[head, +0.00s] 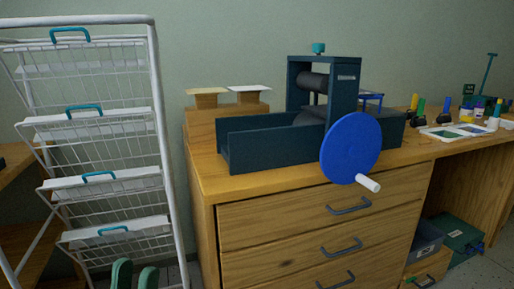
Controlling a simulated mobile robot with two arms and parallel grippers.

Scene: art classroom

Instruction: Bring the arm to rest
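My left gripper (135,273) shows at the bottom edge, left of centre, as two rounded dark green fingertips. They stand apart with a gap between them, and I see nothing held there. The fingertips appear in front of the lower part of the white wire drying rack (165,150). The rest of the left arm is below the picture. My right gripper and arm are not in view.
A wooden drawer cabinet (285,215) carries a dark press (260,145) with a blue wheel (350,148) and white handle (368,183) jutting forward. Bottles and paint trays (455,131) stand at right. Bins (425,238) lie below.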

